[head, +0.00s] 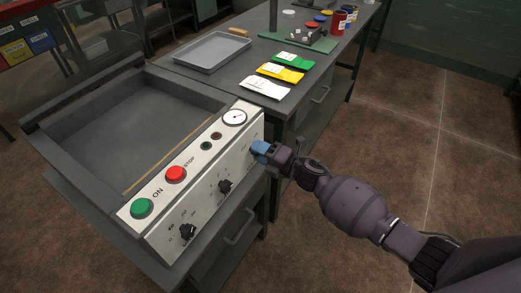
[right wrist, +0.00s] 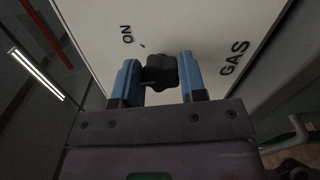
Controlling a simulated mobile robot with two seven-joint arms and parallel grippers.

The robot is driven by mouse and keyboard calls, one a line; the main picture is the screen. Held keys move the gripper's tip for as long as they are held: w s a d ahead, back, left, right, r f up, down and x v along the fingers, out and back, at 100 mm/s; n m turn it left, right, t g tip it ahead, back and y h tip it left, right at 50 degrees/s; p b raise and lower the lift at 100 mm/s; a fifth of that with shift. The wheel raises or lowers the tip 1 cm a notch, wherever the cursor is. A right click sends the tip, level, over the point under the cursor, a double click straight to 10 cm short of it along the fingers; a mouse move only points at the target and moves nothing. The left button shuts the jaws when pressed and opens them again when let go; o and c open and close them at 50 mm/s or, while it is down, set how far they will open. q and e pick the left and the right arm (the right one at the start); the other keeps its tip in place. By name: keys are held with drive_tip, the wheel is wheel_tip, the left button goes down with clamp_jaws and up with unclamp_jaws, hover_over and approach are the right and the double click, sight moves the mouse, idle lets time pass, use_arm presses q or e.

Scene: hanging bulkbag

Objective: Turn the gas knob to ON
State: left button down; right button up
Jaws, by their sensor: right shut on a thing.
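The gas knob (right wrist: 162,70) is a black lobed knob on the white panel face, between the ON label (right wrist: 127,34) and the GAS label (right wrist: 235,58) in the right wrist view. My right gripper (right wrist: 160,82) has its blue fingers on either side of the knob and is shut on it. In the head view my right gripper (head: 259,149) is at the right end of the control panel (head: 190,205) and hides the gas knob. My left gripper is not in view.
Two other black knobs (head: 225,186) (head: 187,231) sit on the panel front. A green button (head: 142,207), a red button (head: 176,174) and a gauge (head: 234,117) are on top. A workbench (head: 262,60) with a tray (head: 212,52) and coloured packets stands behind. The floor at right is clear.

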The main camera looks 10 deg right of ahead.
use_arm(q)
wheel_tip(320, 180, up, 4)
drive_tip(key=p, duration=0.3)
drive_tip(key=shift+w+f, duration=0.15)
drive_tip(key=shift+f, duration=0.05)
use_arm(e)
drive_tip(key=m, duration=1)
drive_tip(key=shift+m, duration=0.3)
drive_tip(key=shift+f+m, duration=0.1)
drive_tip(key=shift+m, duration=0.2)
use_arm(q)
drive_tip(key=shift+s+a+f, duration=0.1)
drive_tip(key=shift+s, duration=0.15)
use_arm(e)
drive_tip(key=o, duration=0.9)
